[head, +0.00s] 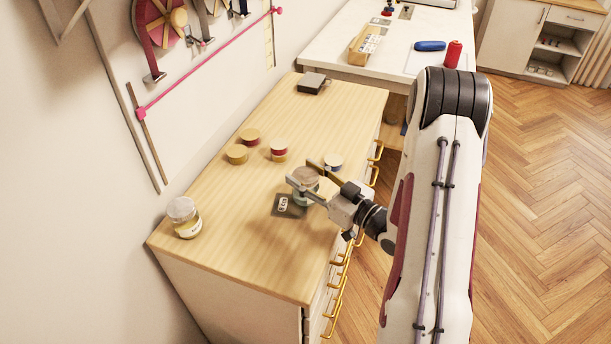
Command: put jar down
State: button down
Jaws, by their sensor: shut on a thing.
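My gripper (303,176) is above the right side of the wooden dresser top (228,203). It is shut on a jar (305,184) with a pale brownish lid and a greyish-green body. The fingers cover part of the jar. Its lower part is close to a dark square piece (289,206) with a pale label on the dresser top. I cannot tell from this view whether the jar touches the surface.
A dark box (312,83) lies at the far end. The dresser's front middle is clear.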

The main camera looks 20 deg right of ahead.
jog(key=shift+f, duration=0.25)
jog(key=shift+f, duration=0.15)
jog(key=c, duration=1.2)
grip_release()
jog(key=shift+r, duration=0.2)
jog(key=shift+v, duration=6.05)
